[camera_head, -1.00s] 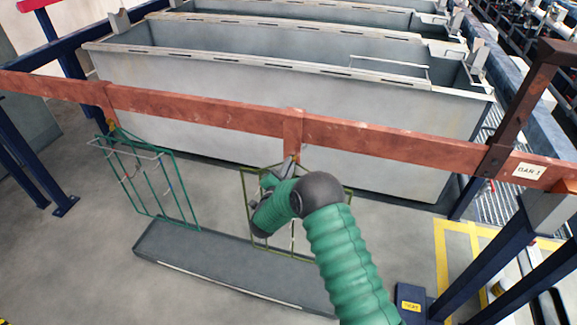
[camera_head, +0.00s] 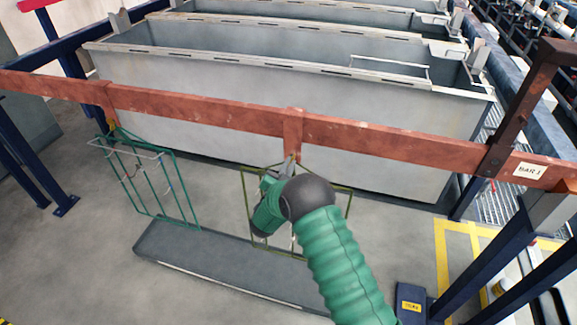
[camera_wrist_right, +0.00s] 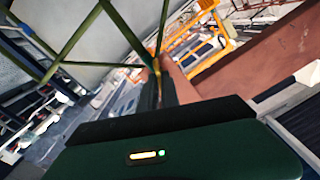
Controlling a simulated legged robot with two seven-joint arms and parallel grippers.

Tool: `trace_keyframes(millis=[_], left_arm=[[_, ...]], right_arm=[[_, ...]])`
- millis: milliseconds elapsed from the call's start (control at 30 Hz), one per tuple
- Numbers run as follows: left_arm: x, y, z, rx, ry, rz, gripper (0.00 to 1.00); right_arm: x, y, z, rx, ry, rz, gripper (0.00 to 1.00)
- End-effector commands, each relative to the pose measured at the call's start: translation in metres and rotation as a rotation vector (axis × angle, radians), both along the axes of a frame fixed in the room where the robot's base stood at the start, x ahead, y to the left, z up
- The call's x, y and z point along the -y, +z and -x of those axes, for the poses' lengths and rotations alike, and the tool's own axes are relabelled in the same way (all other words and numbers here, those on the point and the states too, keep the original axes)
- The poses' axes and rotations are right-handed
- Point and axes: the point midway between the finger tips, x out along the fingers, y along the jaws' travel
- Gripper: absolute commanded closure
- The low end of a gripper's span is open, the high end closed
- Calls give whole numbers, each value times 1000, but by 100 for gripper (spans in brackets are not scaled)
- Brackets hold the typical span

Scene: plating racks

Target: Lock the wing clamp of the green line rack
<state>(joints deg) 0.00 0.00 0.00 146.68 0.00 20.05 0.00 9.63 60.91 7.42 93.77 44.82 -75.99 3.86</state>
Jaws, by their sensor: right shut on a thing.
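An olive-green wire rack (camera_head: 248,205) hangs from the middle tab of the copper bar (camera_head: 210,108). A brighter teal-green wire rack (camera_head: 188,205) hangs from the tab farther left. My right gripper (camera_head: 289,164) is at the top of the olive-green rack, just under the tab, and my wrist covers part of the rack. In the right wrist view my gripper (camera_wrist_right: 158,78) is shut at a small brass-coloured wing clamp (camera_wrist_right: 156,66), where green wires meet beside the copper tab. The clamp is mostly hidden by the fingers, and its angle cannot be told. My left gripper is out of view.
A shallow grey tray (camera_head: 170,262) lies on the floor below the racks. Large grey tanks (camera_head: 300,95) stand behind the bar. A copper upright (camera_head: 515,105) and blue posts (camera_head: 485,255) stand at the right.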

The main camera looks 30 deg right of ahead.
Motion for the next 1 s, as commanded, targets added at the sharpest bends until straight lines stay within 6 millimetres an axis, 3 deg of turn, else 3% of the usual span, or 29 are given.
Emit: trace_keyframes(millis=[500,1000], left_arm=[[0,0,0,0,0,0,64],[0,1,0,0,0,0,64]], right_arm=[[-1,2,-2,-284,1,246,100],[-1,2,-2,-360,1,309,100]])
